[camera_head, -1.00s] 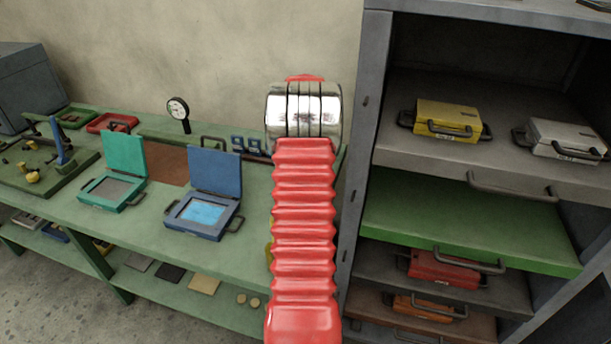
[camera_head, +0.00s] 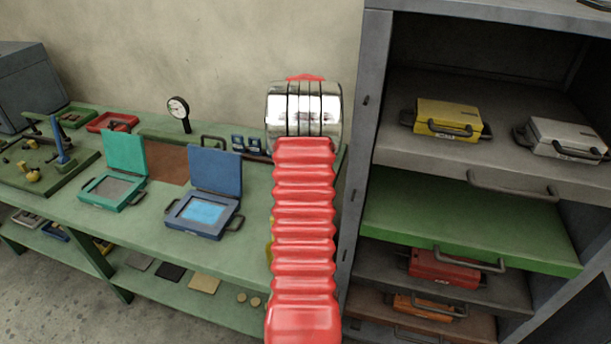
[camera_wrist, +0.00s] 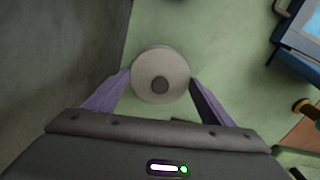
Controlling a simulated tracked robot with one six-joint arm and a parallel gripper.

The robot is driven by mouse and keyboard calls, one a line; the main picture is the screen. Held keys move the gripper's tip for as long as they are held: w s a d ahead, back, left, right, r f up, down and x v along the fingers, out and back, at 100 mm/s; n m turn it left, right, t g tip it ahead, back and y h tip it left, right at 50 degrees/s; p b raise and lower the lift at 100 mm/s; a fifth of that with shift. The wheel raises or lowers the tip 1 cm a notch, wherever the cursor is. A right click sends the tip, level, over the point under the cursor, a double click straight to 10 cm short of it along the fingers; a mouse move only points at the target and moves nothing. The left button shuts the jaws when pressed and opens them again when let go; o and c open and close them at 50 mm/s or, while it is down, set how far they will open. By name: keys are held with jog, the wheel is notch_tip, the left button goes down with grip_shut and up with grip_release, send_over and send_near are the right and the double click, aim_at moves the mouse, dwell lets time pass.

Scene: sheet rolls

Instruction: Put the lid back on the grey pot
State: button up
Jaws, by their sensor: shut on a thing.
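A round, pale grey lid-like disc (camera_wrist: 145,67) with a darker round knob at its centre shows in the wrist view. My gripper (camera_wrist: 160,77) has its two purple fingers on either side of the disc's near rim and is shut on it. Below the disc lies the green bench surface. I cannot make out the grey pot apart from the disc; it may be hidden under it. In the head view my red arm hides my gripper and the disc.
The green bench (camera_head: 150,228) holds a teal open case (camera_head: 118,190), a blue open case (camera_head: 205,215) and a dial gauge (camera_head: 179,112). A grey cabinet (camera_head: 367,130) stands to the right, close to my arm. A grey wall-like surface (camera_wrist: 60,55) fills the wrist view's left.

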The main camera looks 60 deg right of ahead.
jog(key=o, duration=1.1)
jog(key=shift+o, duration=0.3)
jog(key=shift+r, duration=0.15)
jog(key=shift+r, duration=3.4)
jog(key=shift+c, duration=0.3)
grip_shut()
jog(key=shift+f, duration=1.95)
jog(key=shift+r, duration=0.15)
